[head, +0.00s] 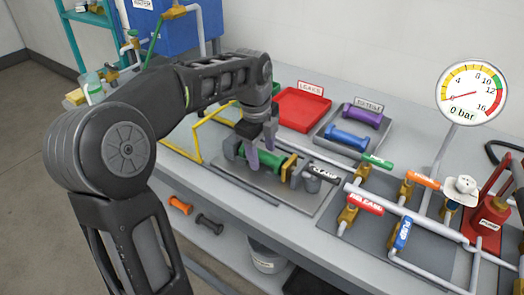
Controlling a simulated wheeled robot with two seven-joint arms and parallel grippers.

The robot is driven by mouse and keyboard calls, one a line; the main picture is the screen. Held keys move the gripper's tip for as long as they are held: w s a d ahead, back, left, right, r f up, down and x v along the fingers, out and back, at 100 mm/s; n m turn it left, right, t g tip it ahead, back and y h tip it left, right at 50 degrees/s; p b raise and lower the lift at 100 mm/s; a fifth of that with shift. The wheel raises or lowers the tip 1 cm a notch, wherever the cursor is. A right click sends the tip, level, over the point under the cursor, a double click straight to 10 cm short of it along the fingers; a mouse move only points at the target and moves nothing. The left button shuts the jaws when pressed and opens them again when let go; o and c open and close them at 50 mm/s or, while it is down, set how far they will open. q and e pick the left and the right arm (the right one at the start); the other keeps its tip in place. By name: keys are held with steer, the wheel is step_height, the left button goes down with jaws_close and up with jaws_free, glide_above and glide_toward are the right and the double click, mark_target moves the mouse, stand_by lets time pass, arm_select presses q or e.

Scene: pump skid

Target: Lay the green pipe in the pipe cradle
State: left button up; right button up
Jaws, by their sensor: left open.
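The green pipe (266,161) has a brass-coloured end (288,167) and lies level at the pipe cradle (299,172) on a grey plate. Whether it is fully seated cannot be made out. My left gripper (261,148) points down right over the pipe's left half. Its fingers are open and straddle or sit close to the pipe; they hide part of it. A part labelled CLAMP (324,172) stands at the right end of the cradle. My right gripper is not in view.
An empty red LEAKS tray (303,109) lies behind. The TO TEST tray (327,133) holds a purple pipe (361,113) and a blue pipe (348,139). Valves and white piping (400,208), a red pump (489,217) and a gauge (471,94) reading about 0 bar stand right. A yellow frame (198,140) is left.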

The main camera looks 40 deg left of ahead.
arm_select(q)
steer(key=r, duration=0.5)
steer(key=s+r, duration=0.1)
steer(key=r, duration=0.1)
steer(key=shift+s+r+p, duration=0.1)
steer(key=shift+r+p, duration=0.25)
steer(key=shift+p, duration=0.05)
stand_by(0.4)
